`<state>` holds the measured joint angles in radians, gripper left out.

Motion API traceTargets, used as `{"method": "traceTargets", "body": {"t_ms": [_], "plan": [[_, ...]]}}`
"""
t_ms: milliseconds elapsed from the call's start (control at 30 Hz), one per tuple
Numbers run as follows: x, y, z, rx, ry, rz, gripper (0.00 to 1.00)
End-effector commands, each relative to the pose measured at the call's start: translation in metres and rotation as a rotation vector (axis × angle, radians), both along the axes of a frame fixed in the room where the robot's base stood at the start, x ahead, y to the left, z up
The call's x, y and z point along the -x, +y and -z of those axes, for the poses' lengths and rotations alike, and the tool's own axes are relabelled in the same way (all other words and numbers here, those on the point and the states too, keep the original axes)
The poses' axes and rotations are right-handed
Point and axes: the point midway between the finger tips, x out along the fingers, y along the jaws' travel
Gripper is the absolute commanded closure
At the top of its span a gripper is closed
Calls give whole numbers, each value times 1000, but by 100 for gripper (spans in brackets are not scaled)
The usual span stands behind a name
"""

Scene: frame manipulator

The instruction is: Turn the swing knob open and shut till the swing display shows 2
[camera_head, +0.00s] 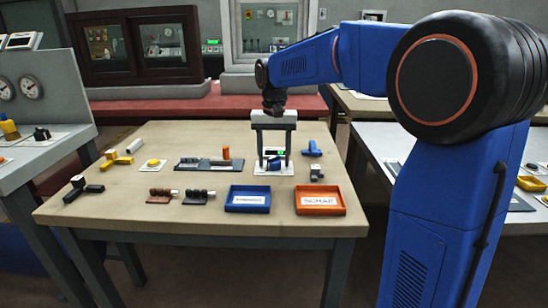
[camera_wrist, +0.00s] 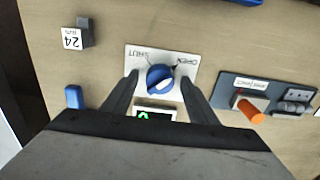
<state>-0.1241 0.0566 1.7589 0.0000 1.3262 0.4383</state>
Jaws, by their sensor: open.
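My gripper (camera_wrist: 159,80) is open, with one finger on each side of the knob. In the head view my gripper (camera_head: 273,154) hangs over the white plate (camera_head: 264,172).
A grey board (camera_wrist: 290,86) with an orange cylinder (camera_wrist: 250,109) lies to the right in the wrist view. A block marked 24 (camera_wrist: 75,38) and a blue piece (camera_wrist: 74,97) are at left. Blue (camera_head: 248,209) and orange (camera_head: 320,211) trays stand at the table's front.

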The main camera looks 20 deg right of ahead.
Motion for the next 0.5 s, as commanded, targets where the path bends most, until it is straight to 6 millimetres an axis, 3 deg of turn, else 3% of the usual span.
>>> {"method": "traceTargets", "body": {"t_ms": [200, 367, 500], "plan": [[0, 0, 0, 0, 0, 0, 49], [0, 0, 0, 0, 0, 0, 87], [0, 0, 0, 0, 0, -1, 88]]}}
